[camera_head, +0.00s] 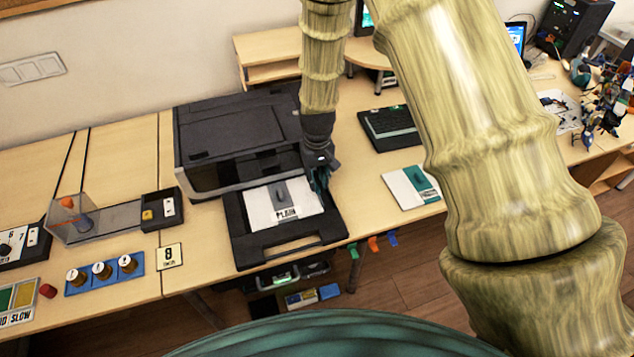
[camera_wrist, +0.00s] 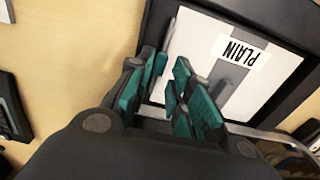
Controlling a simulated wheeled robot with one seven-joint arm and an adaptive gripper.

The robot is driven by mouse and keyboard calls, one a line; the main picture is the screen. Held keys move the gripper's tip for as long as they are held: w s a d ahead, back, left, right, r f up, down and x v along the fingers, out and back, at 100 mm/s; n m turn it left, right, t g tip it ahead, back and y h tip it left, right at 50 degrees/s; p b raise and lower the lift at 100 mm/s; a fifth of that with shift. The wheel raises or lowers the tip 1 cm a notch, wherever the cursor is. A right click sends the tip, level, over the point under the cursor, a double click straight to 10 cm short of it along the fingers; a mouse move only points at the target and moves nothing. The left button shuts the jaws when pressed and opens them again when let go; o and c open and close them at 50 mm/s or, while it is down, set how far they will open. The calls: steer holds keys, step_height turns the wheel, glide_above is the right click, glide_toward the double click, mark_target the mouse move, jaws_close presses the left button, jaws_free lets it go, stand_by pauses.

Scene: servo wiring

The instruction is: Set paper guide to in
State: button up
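A black printer (camera_head: 235,135) stands on the desk with its paper tray (camera_head: 318,232) pulled out in front. A white sheet marked PLAIN (camera_head: 262,210) lies in the tray; it also shows in the wrist view (camera_wrist: 215,32). My gripper (camera_head: 321,182) is at the tray's right side, close to the printer front. In the wrist view my gripper (camera_wrist: 169,76) has its two teal fingers apart, over the sheet's edge. A thin grey upright piece (camera_wrist: 170,38) by the sheet may be the paper guide. My fingers partly hide this area, and contact cannot be told.
A teal and white card (camera_head: 411,187) and a dark keyboard-like device (camera_head: 390,128) lie right of the tray. A clear box (camera_head: 82,220), a blue holder with several knobs (camera_head: 105,272) and a sign with 8 (camera_head: 170,256) are on the left. Coloured tabs (camera_head: 373,243) hang at the desk edge.

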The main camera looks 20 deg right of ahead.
mark_target(317, 187)
steer(key=shift+f, duration=1.5)
jaws_close()
